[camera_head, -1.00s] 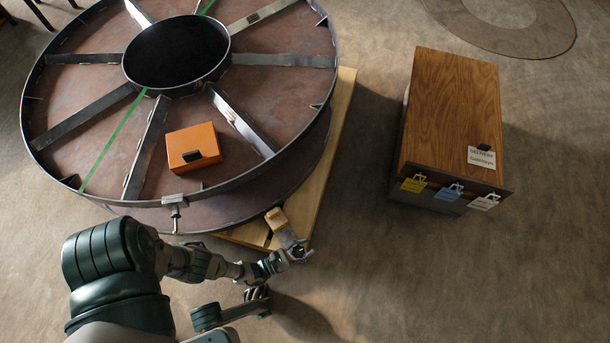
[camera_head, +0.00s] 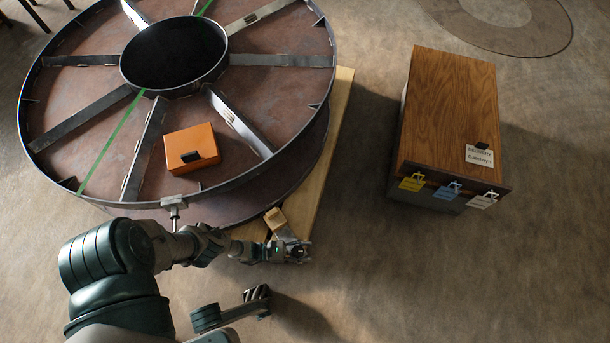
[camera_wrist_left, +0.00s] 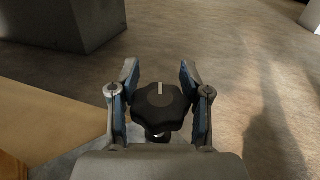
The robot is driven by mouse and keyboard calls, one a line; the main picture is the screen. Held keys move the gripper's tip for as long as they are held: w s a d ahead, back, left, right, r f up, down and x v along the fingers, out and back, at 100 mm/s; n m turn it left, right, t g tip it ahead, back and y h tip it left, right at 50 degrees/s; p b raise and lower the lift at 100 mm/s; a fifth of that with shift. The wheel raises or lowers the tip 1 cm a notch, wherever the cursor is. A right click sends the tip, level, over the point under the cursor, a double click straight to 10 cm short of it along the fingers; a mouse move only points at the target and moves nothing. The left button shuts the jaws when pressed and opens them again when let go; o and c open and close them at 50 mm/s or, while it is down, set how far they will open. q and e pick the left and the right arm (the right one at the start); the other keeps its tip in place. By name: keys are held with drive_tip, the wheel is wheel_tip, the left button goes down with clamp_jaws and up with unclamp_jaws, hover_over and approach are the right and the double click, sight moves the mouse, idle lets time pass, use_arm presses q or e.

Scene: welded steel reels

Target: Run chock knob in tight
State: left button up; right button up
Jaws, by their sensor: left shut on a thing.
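The chock shows in the head view as a small wooden block (camera_head: 275,218) with a grey metal part, at the near right corner of the pallet under the big steel reel (camera_head: 180,110). My left gripper (camera_head: 299,251) is at the chock's near end. In the left wrist view the black lobed chock knob (camera_wrist_left: 160,106), with a pale mark on its top, sits between the two blue-padded fingers (camera_wrist_left: 160,95). The fingers are shut on it from both sides. In the head view the gripper mostly hides the knob.
An orange box (camera_head: 192,148) lies on the reel's face. A clamp (camera_head: 174,204) hangs at the reel's near rim, close to my left arm. A wood-topped cabinet (camera_head: 450,115) with coloured tags stands to the right. The floor between it and the pallet (camera_head: 328,150) is clear.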

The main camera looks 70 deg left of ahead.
use_arm(q)
drive_tip(key=shift+s+f+m+g+h, duration=0.2)
drive_tip(key=shift+m+g+h, duration=0.1)
drive_tip(key=shift+m+h, duration=0.15)
idle(0.4)
drive_tip(key=o, duration=0.9)
drive_tip(key=shift+r, duration=0.1)
drive_tip(key=shift+w, duration=0.1)
drive_tip(key=shift+v, duration=3.8)
